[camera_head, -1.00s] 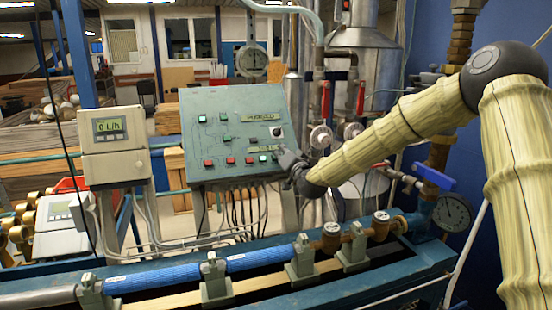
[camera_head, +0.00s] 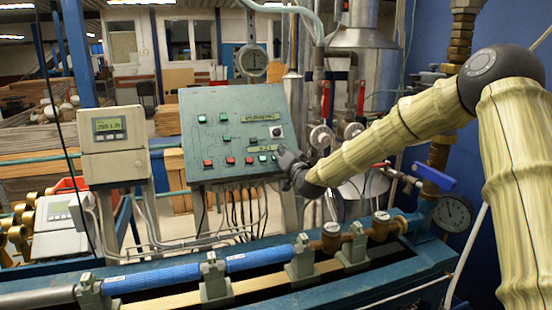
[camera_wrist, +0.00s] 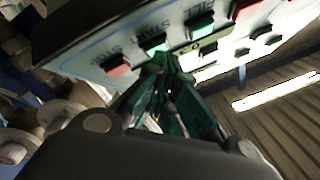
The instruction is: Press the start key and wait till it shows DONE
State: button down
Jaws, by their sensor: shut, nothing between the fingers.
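The green START key (camera_wrist: 155,46) shows in the wrist view, between the red STOP key (camera_wrist: 118,67) and the green FILL key (camera_wrist: 202,24). My gripper (camera_wrist: 168,62) is shut and empty, its fingertips right by the START key; I cannot tell whether they touch it. In the head view my gripper (camera_head: 284,154) is at the lower right of the sloping control panel (camera_head: 215,135). The panel's upper display (camera_head: 261,117) is lit, with text too blurred to read surely. A smaller lit display (camera_head: 264,148) sits below it, partly unreadable.
A flow meter box (camera_head: 112,140) left of the panel shows a number on its screen. A pipe bench with blue pipes (camera_head: 160,277) runs along the front. Valves with red handles (camera_head: 361,97) stand behind my arm. A blue valve handle (camera_head: 434,177) is at the right.

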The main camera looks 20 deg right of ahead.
jog(key=shift+s+r, duration=0.1)
jog(key=shift+s, duration=0.05)
jog(key=shift+s+r, duration=0.4)
jog(key=shift+s, duration=0.05)
dwell(0.4)
jog(key=shift+s+r+p, duration=0.55)
jog(key=shift+s+r, duration=1.1)
jog(key=shift+s, duration=0.2)
jog(key=shift+d, duration=0.1)
jog(key=shift+s+r, duration=0.4)
dwell(4.6)
